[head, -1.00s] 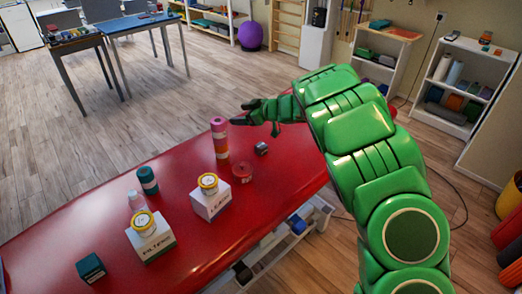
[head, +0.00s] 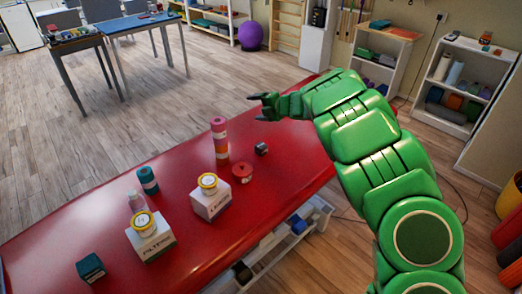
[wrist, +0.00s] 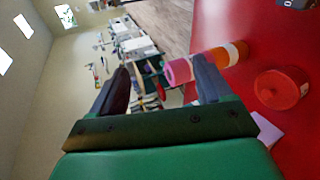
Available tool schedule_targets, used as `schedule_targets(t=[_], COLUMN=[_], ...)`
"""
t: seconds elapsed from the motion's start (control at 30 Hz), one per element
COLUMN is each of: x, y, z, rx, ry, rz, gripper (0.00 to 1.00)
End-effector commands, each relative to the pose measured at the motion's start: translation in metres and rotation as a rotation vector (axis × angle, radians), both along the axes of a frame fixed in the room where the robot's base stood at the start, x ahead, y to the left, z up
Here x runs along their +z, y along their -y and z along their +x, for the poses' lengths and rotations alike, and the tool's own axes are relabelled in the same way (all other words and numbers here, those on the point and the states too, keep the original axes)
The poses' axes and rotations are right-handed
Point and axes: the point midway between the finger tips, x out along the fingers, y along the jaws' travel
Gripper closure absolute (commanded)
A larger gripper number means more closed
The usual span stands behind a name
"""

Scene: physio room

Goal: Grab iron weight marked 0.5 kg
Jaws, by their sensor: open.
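A small dark grey block (head: 261,149) sits on the red table, right of the pink and orange roll; it looks like the iron weight, but no marking is readable in the head view. In the wrist view part of this dark block (wrist: 292,3) shows at the top right edge, with a pale mark too cut off to read. My gripper (head: 258,106) is open and empty, above the table's far edge, beyond the block and apart from it. In the wrist view its two fingers (wrist: 162,68) stand apart with nothing held between them.
The pink and orange roll (head: 220,140) stands upright near the block, with a red round tub (head: 242,172) in front. Two white boxes (head: 211,203) (head: 151,241) carry yellow-lidded tubs. A teal roll (head: 148,181), a clear bottle (head: 137,201) and a dark green box (head: 91,267) stand left.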

Motion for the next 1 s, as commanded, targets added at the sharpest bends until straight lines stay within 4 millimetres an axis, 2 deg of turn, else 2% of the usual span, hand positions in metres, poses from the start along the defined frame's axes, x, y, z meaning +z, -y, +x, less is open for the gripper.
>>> schedule_targets(t=[0.6, 1.0], x=[-0.002, -0.004], y=[0.036, 0.050], z=[0.020, 0.026], rx=[0.325, 0.473], ry=[0.761, 1.059], rz=[-0.611, -0.878], gripper=[0.21, 0.21])
